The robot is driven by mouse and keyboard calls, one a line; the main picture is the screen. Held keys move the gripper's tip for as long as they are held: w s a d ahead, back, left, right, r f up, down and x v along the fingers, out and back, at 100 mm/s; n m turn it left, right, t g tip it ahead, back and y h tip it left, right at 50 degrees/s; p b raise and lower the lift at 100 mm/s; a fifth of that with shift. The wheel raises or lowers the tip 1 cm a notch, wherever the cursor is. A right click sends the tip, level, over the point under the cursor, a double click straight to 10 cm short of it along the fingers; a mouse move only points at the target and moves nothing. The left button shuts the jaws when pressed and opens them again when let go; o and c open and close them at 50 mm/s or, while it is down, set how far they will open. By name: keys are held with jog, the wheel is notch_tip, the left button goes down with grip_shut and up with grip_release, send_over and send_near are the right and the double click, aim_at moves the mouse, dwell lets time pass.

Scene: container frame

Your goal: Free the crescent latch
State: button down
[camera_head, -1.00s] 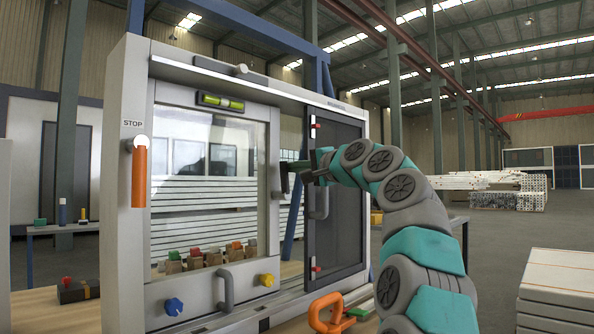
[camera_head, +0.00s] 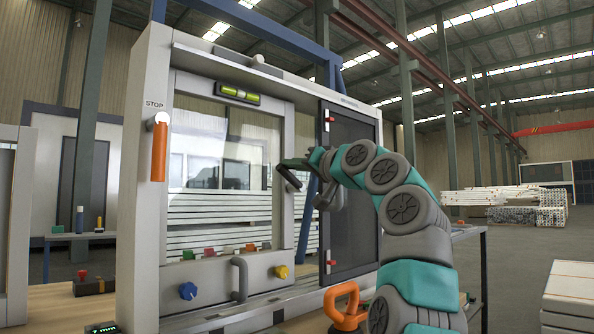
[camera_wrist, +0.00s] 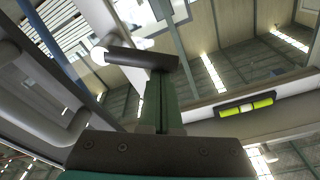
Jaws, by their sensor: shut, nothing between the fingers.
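The crescent latch (camera_head: 289,176) is a dark lever on the right stile of the left glazed sash (camera_head: 284,225). It slopes down to the right in the head view. My gripper (camera_head: 310,161) is just right of the latch, level with its upper part. In the wrist view the latch's dark rounded bar (camera_wrist: 133,57) crosses just past the tips of my green fingers (camera_wrist: 158,82). The fingers are together with nothing between them. I cannot tell whether they touch the bar. The latch's pivot is partly hidden.
The dark-framed right sash (camera_head: 350,220) stands beside my arm. A grey pull handle (camera_head: 240,279), blue knob (camera_head: 188,291) and yellow knob (camera_head: 281,271) are on the lower rail. An orange handle (camera_head: 158,150) is on the left post. An orange-handled object (camera_head: 346,305) sits below my arm.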

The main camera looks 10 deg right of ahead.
jog(key=shift+s+a+f+n+b, duration=0.3)
jog(key=shift+a+f+n+b, duration=0.1)
jog(key=shift+f+n+b, duration=0.15)
dwell(0.5)
